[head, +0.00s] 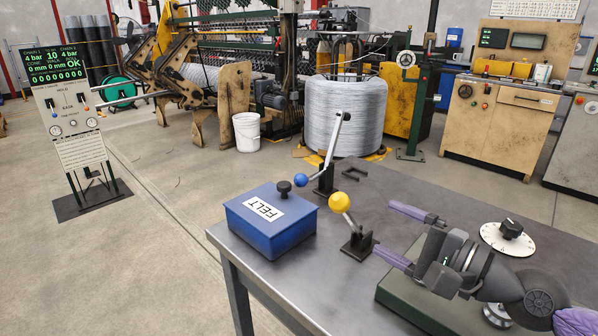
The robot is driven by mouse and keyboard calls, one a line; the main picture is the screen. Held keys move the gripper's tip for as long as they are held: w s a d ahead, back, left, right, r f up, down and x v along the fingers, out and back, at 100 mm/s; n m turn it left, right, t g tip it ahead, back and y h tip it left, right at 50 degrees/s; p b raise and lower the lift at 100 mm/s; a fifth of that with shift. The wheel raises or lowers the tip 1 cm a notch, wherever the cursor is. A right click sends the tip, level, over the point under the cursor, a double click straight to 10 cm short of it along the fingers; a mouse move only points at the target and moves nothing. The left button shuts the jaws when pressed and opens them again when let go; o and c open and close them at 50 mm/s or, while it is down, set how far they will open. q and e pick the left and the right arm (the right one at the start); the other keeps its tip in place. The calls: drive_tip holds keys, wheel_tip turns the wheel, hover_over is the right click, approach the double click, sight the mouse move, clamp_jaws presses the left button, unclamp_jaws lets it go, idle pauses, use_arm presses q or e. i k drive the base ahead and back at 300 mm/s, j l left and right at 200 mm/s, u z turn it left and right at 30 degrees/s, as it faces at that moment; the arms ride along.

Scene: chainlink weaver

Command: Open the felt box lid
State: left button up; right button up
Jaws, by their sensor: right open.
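The blue felt box (285,236) stands near the left end of the grey metal table. Its blue lid (242,206) is on and looks closed. The lid carries a white label reading FELT and a black knob (284,188) on top. My right gripper (386,228) is over the table to the right of the box, with its two purple fingers spread apart and nothing between them. It is well clear of the box and points left towards it. My left gripper does not show.
A white dial (507,238) and a dark green block (395,293) are at right. The table's left edge is close to the box.

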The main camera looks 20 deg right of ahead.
sight(271, 208)
drive_tip(key=k+j, duration=0.75)
drive_tip(key=k, duration=0.1)
